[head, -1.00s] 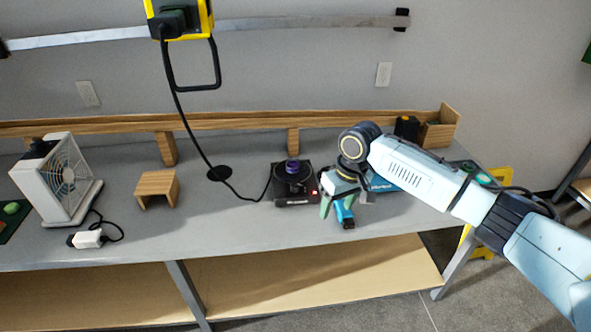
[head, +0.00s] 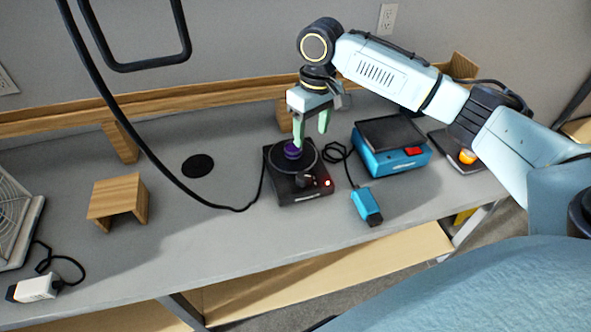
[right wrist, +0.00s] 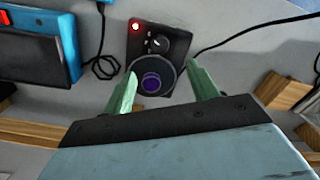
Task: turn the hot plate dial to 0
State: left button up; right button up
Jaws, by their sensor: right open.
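The black hot plate (head: 300,190) stands on the grey bench with a red light lit at its front right corner. Its dial (head: 306,180) is on the front; in the right wrist view the dial (right wrist: 158,43) shows a light mark, but I cannot read its setting. A purple round object (head: 293,150) sits on the round top plate. My right gripper (head: 309,130) is open and empty above the back of the hot plate, pointing down. In the right wrist view its green fingers (right wrist: 163,80) stand either side of the purple object, apart from it. My left gripper is not in view.
A blue device (head: 395,160) with a red switch and a blue plug-like block (head: 367,205) are right of the hot plate. A black cable (head: 215,207) runs left of it.

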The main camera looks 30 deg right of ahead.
aim_at(304, 175)
pick_arm(q)
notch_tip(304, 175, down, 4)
jog(key=b, duration=0.2)
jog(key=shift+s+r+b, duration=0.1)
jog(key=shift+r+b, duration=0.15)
jog(key=shift+b, duration=0.1)
pick_arm(e)
jog(key=f, duration=1)
jog(key=w+a+f, duration=0.1)
jog(key=f, duration=0.4)
jog(key=shift+r, duration=0.1)
jog(key=c, duration=1)
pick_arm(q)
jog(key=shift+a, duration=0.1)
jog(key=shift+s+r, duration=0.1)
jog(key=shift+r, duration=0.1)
